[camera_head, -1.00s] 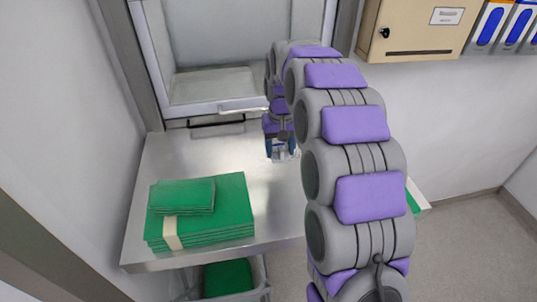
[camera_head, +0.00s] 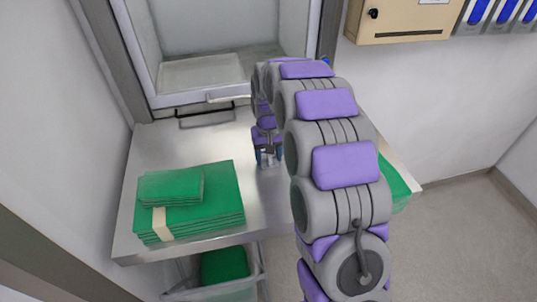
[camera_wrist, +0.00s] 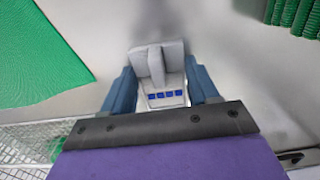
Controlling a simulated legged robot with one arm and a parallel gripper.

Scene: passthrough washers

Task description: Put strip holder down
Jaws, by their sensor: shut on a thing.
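My gripper (camera_head: 268,156) is over the steel counter (camera_head: 215,140), in front of the passthrough hatch. In the wrist view, my gripper (camera_wrist: 160,92) has its two blue fingers on either side of the strip holder (camera_wrist: 160,65), a light grey piece with an upright part and a row of small dark blue squares. The fingers are shut on it. In the head view, the holder (camera_head: 268,161) is small and partly hidden between the fingers. I cannot tell whether its base touches the counter.
Folded green cloths (camera_head: 195,205) with a pale band lie at the counter's left. More green cloth (camera_head: 393,188) shows at the right edge, partly behind my arm. The hatch (camera_head: 200,75) with its bar handle stands behind. The counter around my gripper is clear.

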